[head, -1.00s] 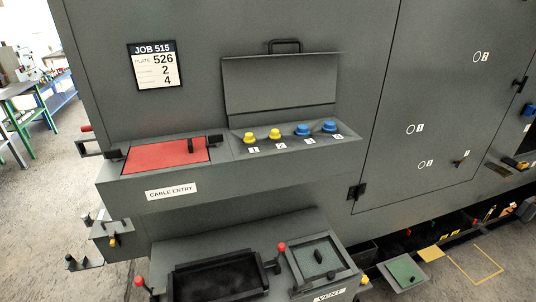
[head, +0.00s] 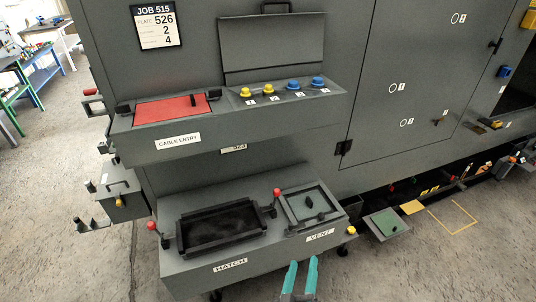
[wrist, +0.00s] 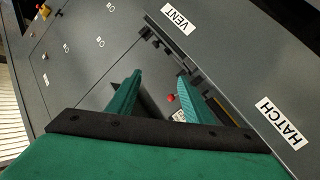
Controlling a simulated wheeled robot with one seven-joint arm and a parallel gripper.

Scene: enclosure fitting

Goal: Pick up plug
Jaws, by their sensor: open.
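Two yellow plugs, the first (head: 245,92) and the second (head: 268,90), stand at the left of the open-lidded box on the grey enclosure. Two blue plugs, the first (head: 293,85) and the second (head: 317,82), stand to their right, with small number labels in front. Which one the task means I cannot tell. My gripper (head: 301,262), with teal fingers, is at the bottom of the head view, in front of the vent bench and well below the plugs. In the wrist view my gripper (wrist: 158,82) is open and empty; I make out no plug there.
The lid (head: 272,45) stands raised behind the plugs. A red panel (head: 170,108) lies left of them. Below, a bench carries a black hatch tray (head: 188,247) and a vent frame (head: 290,212) with red-knobbed levers. A green plate (head: 385,224) lies on the right.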

